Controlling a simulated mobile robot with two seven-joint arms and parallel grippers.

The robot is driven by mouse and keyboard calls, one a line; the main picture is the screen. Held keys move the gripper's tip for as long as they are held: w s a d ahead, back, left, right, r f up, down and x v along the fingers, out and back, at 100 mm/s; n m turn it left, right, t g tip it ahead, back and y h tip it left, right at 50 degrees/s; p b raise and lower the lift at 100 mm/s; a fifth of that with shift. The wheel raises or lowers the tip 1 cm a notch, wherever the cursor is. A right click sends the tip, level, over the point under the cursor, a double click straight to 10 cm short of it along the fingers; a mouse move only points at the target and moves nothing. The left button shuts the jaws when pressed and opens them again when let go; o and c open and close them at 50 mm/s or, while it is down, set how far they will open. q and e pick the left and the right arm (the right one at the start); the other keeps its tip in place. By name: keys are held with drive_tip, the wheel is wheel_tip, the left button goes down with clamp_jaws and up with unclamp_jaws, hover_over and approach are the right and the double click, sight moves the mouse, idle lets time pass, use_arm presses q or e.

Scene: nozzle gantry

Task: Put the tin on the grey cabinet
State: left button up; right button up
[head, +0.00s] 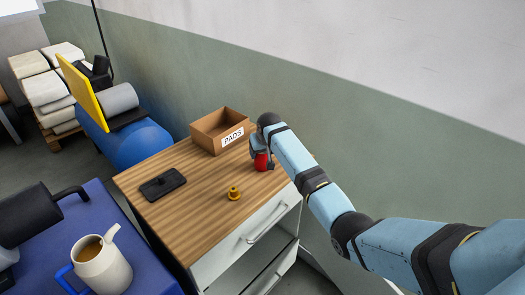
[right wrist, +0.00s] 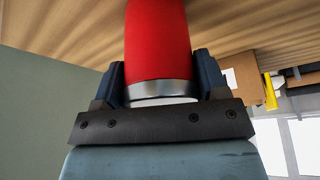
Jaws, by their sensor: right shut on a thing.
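A red tin (head: 262,161) with a silver rim is at the back right of the wooden top of a cabinet (head: 205,205) with pale grey drawers. My right gripper (head: 259,150) is shut on the tin, reaching in from the right over the cabinet. In the right wrist view the tin (right wrist: 157,45) sits between the two dark fingers (right wrist: 160,85), its far end toward the wood. I cannot tell whether the tin touches the top. My left gripper is not in view.
A cardboard box labelled PADS (head: 208,133) stands at the cabinet's back edge, left of the tin. A black flat object (head: 162,184) and a small yellow knob-like piece (head: 234,193) lie on the top. A blue table (head: 130,235) at left holds a pale jug (head: 102,268).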

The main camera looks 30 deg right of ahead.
drive_tip(key=o, duration=1.1)
drive_tip(key=shift+f, duration=0.15)
drive_tip(key=d+v, duration=0.1)
drive_tip(key=v, duration=1.1)
drive_tip(key=s+a+f+n+t+y, duration=0.1)
drive_tip(key=s+a+f, duration=0.5)
drive_tip(key=s, duration=0.7)
drive_tip(key=s+a+f+n+t+y, duration=0.1)
drive_tip(key=s+a+f+n+t, duration=0.1)
drive_tip(key=s+a+f, duration=0.4)
drive_tip(key=s+a+f+n+t+y, duration=0.1)
drive_tip(key=s+a+f, duration=0.5)
drive_tip(key=s, duration=1.5)
wheel_tip(320, 180, down, 5)
drive_tip(key=shift+a+f+n+t+y, duration=0.15)
drive_tip(key=shift+a+n+t+y, duration=0.25)
drive_tip(key=shift+t, duration=0.8)
drive_tip(key=shift+d, duration=0.1)
